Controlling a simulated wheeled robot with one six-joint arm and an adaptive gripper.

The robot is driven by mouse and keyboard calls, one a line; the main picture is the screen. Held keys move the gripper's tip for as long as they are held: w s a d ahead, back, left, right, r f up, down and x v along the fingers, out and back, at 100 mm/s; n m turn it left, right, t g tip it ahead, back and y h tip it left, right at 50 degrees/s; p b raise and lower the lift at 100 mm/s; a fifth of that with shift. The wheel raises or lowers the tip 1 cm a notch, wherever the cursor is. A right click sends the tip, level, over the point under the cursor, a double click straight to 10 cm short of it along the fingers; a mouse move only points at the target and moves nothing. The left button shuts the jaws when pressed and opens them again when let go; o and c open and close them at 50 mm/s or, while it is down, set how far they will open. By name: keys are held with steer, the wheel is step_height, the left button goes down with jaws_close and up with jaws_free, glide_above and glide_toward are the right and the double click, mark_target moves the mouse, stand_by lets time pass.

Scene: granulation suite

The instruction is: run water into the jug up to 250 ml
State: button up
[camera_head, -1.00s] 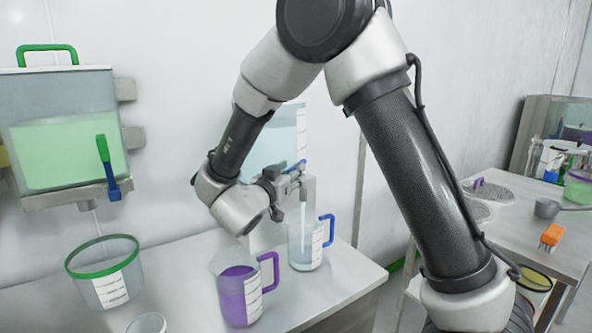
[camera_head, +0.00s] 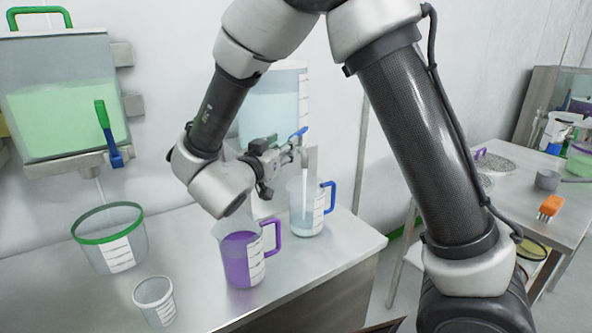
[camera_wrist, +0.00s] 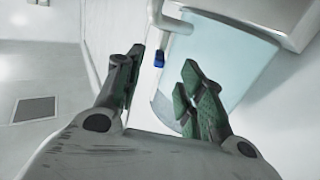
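The jug (camera_head: 299,222), clear with a blue handle (camera_head: 329,197), stands upright under the spout of the pale blue water tank (camera_head: 262,110). A thin pale stream (camera_head: 304,186) runs from the spout into it, and some water shows inside. The exact level against its marks is too small to read. The tap's blue lever (camera_head: 298,133) sits above the spout. My gripper (camera_head: 283,158) is just left of the tap. In the wrist view my gripper (camera_wrist: 160,88) has its green-padded fingers apart and nothing between them, with a small blue part (camera_wrist: 159,60) beyond them.
A purple-filled jug (camera_head: 238,262) stands in front of the blue-handled jug. A small clear beaker (camera_head: 155,302) and a green-rimmed container (camera_head: 117,252) stand to the left. A green-filled tank (camera_head: 63,120) hangs on the wall. The bench (camera_head: 345,243) is clear at right.

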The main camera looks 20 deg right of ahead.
mark_target(299, 131)
steer(key=x, duration=1.1)
steer(key=shift+r, duration=0.35)
steer(key=shift+c, duration=0.3)
jaws_close()
